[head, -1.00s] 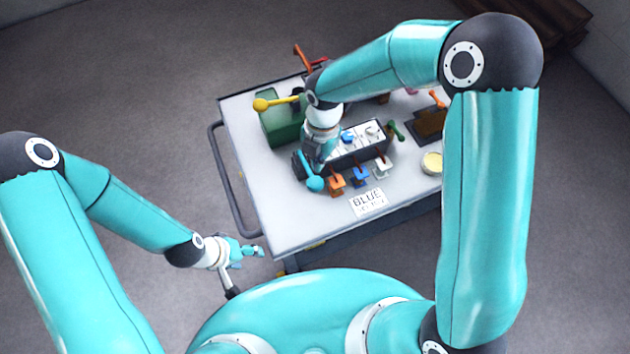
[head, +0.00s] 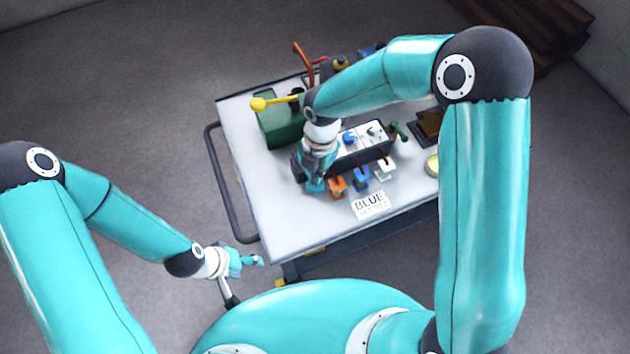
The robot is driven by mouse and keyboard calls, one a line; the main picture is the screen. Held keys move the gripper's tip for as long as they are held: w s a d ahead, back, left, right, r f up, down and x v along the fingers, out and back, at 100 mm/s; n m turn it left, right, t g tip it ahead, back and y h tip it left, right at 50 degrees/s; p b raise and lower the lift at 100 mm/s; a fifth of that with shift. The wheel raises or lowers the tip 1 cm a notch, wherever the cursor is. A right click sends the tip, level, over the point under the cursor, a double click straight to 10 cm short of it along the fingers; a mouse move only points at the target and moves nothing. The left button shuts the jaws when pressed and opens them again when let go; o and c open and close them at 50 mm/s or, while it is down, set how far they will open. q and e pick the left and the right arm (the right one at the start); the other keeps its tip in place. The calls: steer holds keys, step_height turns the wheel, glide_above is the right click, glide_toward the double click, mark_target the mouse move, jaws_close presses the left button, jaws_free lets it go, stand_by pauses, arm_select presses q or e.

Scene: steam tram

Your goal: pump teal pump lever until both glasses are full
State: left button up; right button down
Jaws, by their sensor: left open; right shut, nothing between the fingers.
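The teal pump lever (head: 316,186) is at the front left of the panel box on the cart, mostly hidden by my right gripper. Only a bit of teal at its knob end shows. My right gripper (head: 311,176) is shut with nothing between its fingers, right over the lever; I cannot tell whether it touches it. My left gripper (head: 257,261) is open and empty, off the cart's near left corner. I cannot make out either glass; my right arm hides part of the cart top.
The cart top (head: 285,215) holds a green cylinder (head: 280,125) with a yellow lever (head: 272,103), orange (head: 338,186), blue (head: 361,178) and white (head: 384,170) small levers, a "BLUE" sign (head: 369,204) and a cream round item (head: 432,165). Its front left is clear.

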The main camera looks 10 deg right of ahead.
steer(key=shift+f+b, duration=1.15)
steer(key=shift+f, duration=0.8)
steer(key=shift+r, duration=0.1)
steer(key=shift+w+d+r+p, duration=0.25)
steer(key=shift+w+d+p, duration=0.05)
steer(key=shift+p, duration=0.15)
steer(key=shift+w+d+r+p, duration=0.25)
steer(key=shift+w+d+p, duration=0.25)
steer(key=shift+w+d, duration=0.25)
step_height(320, 180, up, 12)
steer(key=w, duration=0.1)
steer(key=shift+d, duration=0.35)
